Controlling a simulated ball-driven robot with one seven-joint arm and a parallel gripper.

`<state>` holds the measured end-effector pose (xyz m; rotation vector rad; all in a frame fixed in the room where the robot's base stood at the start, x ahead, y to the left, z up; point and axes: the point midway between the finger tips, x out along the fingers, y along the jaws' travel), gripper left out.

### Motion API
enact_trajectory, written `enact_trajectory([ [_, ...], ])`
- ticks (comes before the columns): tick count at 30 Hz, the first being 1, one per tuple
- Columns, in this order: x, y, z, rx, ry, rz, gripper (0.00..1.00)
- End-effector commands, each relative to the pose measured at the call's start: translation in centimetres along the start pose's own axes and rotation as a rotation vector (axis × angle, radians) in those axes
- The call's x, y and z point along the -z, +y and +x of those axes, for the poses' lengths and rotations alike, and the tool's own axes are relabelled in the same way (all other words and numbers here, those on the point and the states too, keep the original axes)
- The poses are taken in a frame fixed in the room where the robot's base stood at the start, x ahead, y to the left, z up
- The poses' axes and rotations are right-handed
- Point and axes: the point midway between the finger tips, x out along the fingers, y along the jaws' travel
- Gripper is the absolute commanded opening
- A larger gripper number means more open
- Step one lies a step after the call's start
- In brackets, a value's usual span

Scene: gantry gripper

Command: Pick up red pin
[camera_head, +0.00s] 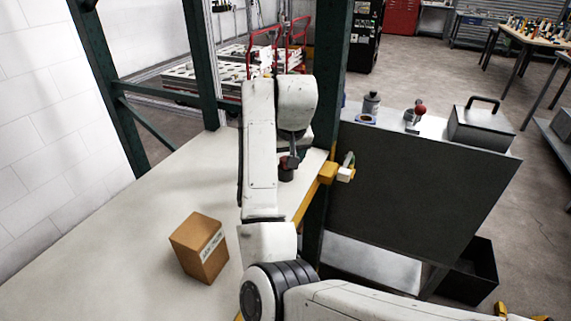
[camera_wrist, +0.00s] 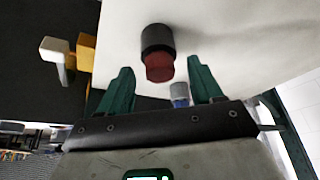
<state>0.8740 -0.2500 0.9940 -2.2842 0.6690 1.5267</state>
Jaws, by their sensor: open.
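The red pin (camera_wrist: 159,69) shows in the wrist view as a short cylinder, part dull red and part black. It is at the pale table's surface, between and just beyond my fingertips. In the head view a small dark red and black piece (camera_head: 286,174) stands on the table, partly behind my arm. I cannot tell whether either finger touches the pin. In the head view my gripper is mostly hidden by my arm.
A cardboard box (camera_head: 200,248) sits on the pale table (camera_head: 110,240). A green post (camera_head: 333,100) and a yellow bracket (camera_head: 328,172) stand at the table's right edge. A dark cabinet (camera_head: 420,180) beyond holds a grey metal box (camera_head: 482,125). The table's left side is clear.

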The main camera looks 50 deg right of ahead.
Motion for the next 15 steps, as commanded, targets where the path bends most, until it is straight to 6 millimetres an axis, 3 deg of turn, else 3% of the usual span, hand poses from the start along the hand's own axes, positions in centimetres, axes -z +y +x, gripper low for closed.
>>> enact_trajectory([
  [8, -0.01, -0.03, 0.29, 0.0, 0.0, -0.001, 0.64],
  [15, -0.01, -0.03, 0.26, 0.0, 0.0, 0.0, 0.41],
])
